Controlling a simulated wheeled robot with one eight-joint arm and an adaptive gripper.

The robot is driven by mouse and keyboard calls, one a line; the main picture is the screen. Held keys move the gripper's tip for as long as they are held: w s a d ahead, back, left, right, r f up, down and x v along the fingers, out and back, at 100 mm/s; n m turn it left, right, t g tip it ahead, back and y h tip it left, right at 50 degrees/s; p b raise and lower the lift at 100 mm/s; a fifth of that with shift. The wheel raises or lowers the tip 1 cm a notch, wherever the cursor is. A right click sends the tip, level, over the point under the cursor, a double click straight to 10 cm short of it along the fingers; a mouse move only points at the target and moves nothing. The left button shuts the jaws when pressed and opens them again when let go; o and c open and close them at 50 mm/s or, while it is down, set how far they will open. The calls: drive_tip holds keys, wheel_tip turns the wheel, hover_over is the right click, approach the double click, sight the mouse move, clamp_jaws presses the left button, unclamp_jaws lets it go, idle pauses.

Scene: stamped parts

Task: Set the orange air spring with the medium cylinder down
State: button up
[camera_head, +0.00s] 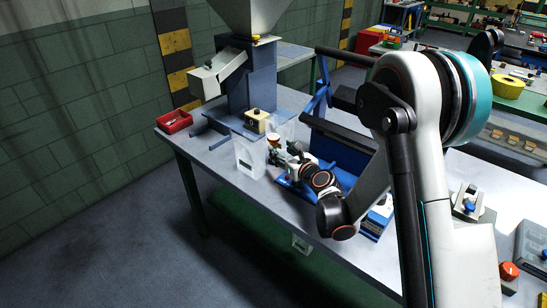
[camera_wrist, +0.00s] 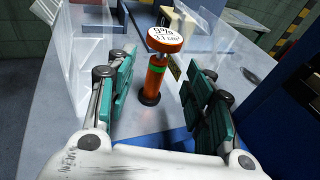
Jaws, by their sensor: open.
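The orange air spring (camera_wrist: 157,78) stands upright on the table between my gripper's fingers in the wrist view. It has a white printed label on its round top, a green band and a dark round base. My gripper (camera_wrist: 160,100) is open, with green pads apart on both sides of the spring and clear of it. In the head view the spring's top (camera_head: 273,141) shows small beside my gripper (camera_head: 276,152), and its lower part is hard to make out.
Clear plastic panels (camera_head: 250,157) stand close to the spring. A beige box with a black knob (camera_head: 257,121) and a blue machine with a hopper (camera_head: 250,75) stand behind. A red bin (camera_head: 174,122) sits at the table's left corner. The table's front left is bare.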

sight(274, 144)
drive_tip(key=shift+b+x, duration=1)
drive_tip(key=shift+x, duration=1.7)
drive_tip(key=shift+r, duration=0.15)
clamp_jaws()
